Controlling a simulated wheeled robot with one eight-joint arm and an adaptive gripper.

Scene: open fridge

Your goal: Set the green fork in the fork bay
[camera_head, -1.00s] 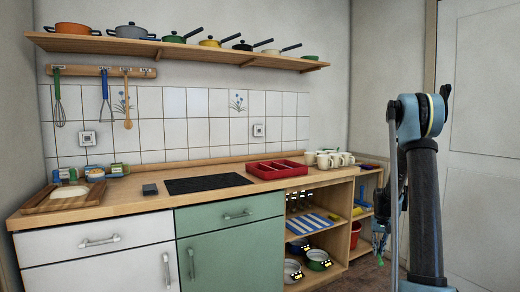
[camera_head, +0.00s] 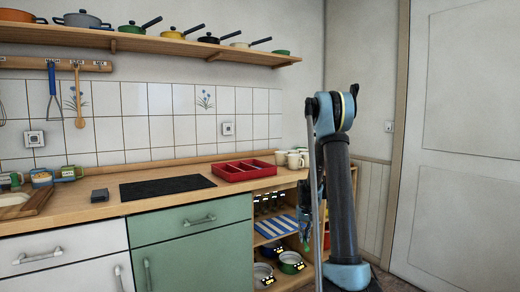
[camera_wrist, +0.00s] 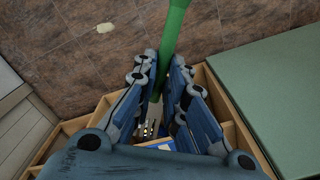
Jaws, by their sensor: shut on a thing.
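My gripper (camera_wrist: 160,85) is shut on the green fork (camera_wrist: 172,40) in the wrist view. The fork's green handle sticks out beyond the fingers over the brown floor. In the head view my gripper (camera_head: 309,205) hangs low, partly hidden by my arm, in front of the open shelves. The red tray (camera_head: 228,179) with long compartments sits on the counter's right part, up and left of my gripper. I cannot tell which compartment is the fork bay.
Mugs (camera_head: 296,160) stand close behind the tray's right end. A black hob (camera_head: 166,187) lies left of it. The open shelves (camera_head: 262,238) hold a striped cloth (camera_head: 276,226) and pots (camera_head: 290,262).

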